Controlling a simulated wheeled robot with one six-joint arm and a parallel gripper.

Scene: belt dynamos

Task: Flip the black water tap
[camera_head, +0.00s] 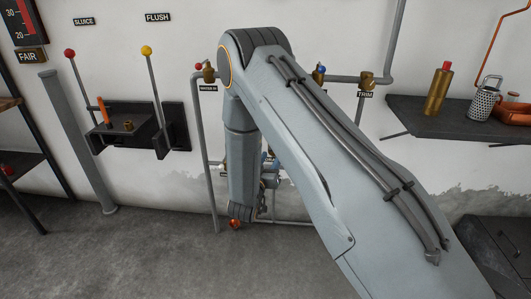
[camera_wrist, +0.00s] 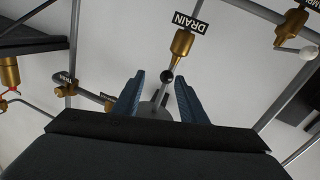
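The black water tap shows in the wrist view as a brass valve body (camera_wrist: 182,43) under an upside-down DRAIN label, with a black ball knob (camera_wrist: 167,76). My gripper (camera_wrist: 160,78) is open, and its two blue fingers stand either side of the knob, with a visible gap on both sides. How deep the knob lies between the fingers I cannot tell.
In the head view, a shelf (camera_head: 440,122) holds items at right; red and yellow levers (camera_head: 147,51) stand at left.

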